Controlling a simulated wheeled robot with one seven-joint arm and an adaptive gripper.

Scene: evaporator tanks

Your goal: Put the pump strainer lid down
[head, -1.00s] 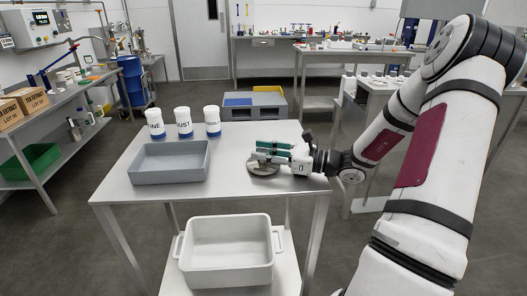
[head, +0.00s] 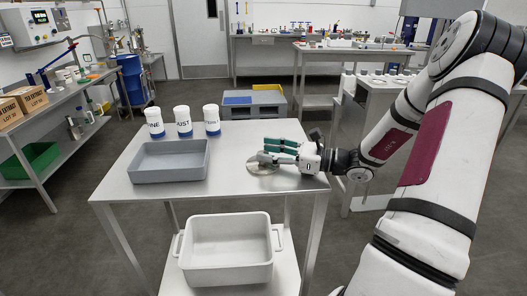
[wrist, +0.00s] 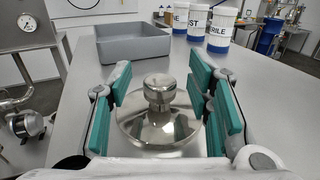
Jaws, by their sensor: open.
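The pump strainer lid is a round polished metal disc (wrist: 160,125) with a knob (wrist: 159,90) on top. It rests flat on the steel table, near the table's right side in the head view (head: 262,168). My gripper (wrist: 160,105) is open, with its green pads standing apart on either side of the knob and not touching it. In the head view my gripper (head: 280,150) is low over the table from the right and partly covers the lid.
A grey tray (head: 168,177) sits on the table's left. Behind it stand several white and blue labelled canisters (head: 182,122). A white tub (head: 226,270) is on the lower shelf. The table front (head: 235,194) is clear.

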